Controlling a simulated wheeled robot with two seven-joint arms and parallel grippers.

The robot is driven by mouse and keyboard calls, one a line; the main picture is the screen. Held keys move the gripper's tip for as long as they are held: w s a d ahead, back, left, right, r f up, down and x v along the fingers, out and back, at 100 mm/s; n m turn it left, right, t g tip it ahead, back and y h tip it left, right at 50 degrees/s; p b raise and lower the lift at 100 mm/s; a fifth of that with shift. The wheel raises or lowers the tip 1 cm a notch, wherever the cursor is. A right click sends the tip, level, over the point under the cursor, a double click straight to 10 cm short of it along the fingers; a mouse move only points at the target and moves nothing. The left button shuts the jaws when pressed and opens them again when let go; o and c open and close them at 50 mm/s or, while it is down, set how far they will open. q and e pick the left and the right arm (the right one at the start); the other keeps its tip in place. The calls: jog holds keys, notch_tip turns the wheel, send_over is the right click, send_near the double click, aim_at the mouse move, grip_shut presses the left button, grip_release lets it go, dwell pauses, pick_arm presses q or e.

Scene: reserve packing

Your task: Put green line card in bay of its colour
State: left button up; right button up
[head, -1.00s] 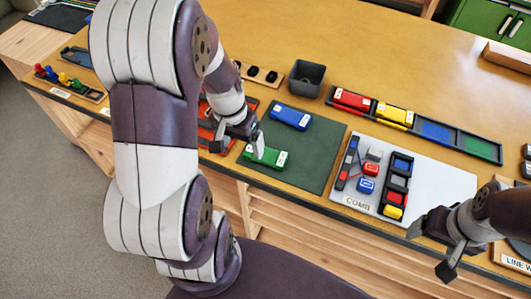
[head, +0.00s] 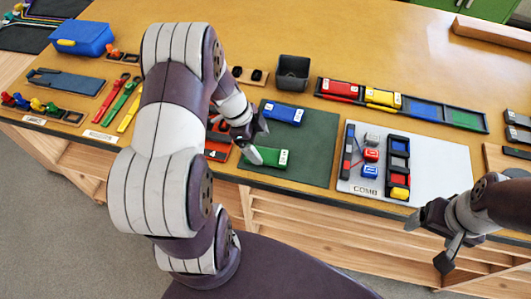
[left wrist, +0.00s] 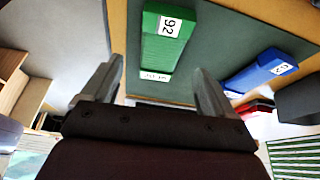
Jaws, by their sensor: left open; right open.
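The green line card (head: 270,157) lies on the dark green mat (head: 305,160), near its front edge. It also shows in the left wrist view (left wrist: 163,48), with white number labels. My left gripper (head: 257,141) is open at the card's left end; in the left wrist view its fingertips (left wrist: 160,75) are spread with the card beyond and between them. Whether they touch it I cannot tell. A blue card (head: 284,113) lies farther back on the mat. The long black rack (head: 400,91) has an empty green bay (head: 466,119) at its right end. My right gripper (head: 431,240) is open and empty.
The rack's red bay holds a red card (head: 340,89), its yellow bay a yellow card (head: 383,97); the blue bay (head: 424,110) is empty. A grey bin (head: 293,72) stands behind the mat. A white comb board (head: 440,172) with small blocks lies right of the mat.

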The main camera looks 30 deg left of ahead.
aim_at(268, 155)
pick_arm(q)
jog(key=p+x, duration=0.1)
jog(key=x, duration=0.3)
jog(key=shift+w+d+f, duration=0.1)
jog(key=shift+d+f, duration=0.1)
jog(key=shift+f, duration=0.05)
jog(key=shift+c, duration=0.6)
jog(key=c, duration=1.1)
jog(key=shift+r, duration=0.15)
